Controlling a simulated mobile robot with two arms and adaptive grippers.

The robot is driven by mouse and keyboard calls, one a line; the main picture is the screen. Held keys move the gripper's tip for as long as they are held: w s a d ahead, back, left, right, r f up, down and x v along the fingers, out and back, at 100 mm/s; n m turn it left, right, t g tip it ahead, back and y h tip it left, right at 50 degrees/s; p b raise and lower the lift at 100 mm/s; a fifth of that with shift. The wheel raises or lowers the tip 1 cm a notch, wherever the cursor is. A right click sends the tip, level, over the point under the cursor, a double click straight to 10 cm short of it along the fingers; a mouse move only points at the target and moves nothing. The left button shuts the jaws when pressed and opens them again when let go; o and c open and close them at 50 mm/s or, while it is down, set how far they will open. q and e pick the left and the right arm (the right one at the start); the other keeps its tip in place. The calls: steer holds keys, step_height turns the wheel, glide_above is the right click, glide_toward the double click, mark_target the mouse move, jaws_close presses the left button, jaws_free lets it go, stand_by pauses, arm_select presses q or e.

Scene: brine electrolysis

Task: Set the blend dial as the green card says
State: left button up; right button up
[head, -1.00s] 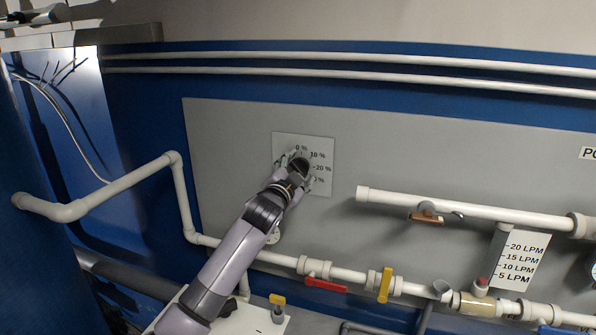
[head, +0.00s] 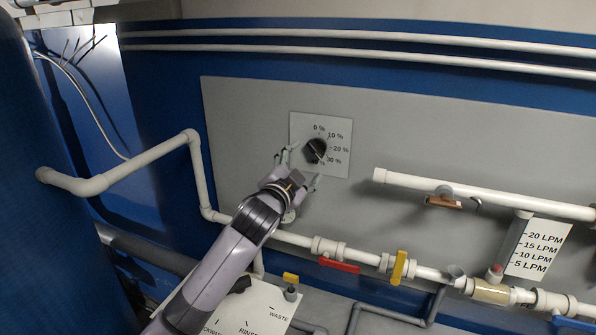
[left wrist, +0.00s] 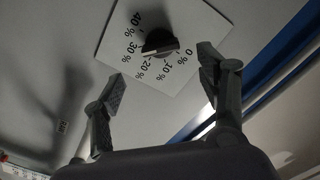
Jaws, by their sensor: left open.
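The blend dial (head: 316,150) is a black knob on a white square plate (head: 340,121) fixed to the grey wall panel, with percent marks around it. It also shows in the left wrist view (left wrist: 158,42), where the marks run from 0 % to 40 %. I cannot tell for certain which mark the knob points to. My left gripper (head: 299,169) is open and empty, just below and left of the knob and apart from it. Its two fingers (left wrist: 160,85) show on either side of the plate's lower part in the left wrist view. No green card is visible.
White pipes with a red-handled valve (head: 339,266) and a yellow-handled valve (head: 399,267) run below the panel. A flow scale card (head: 540,249) hangs at the right. The panel around the dial is clear.

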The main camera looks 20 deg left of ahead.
arm_select(q)
steer(key=shift+s, duration=1.45)
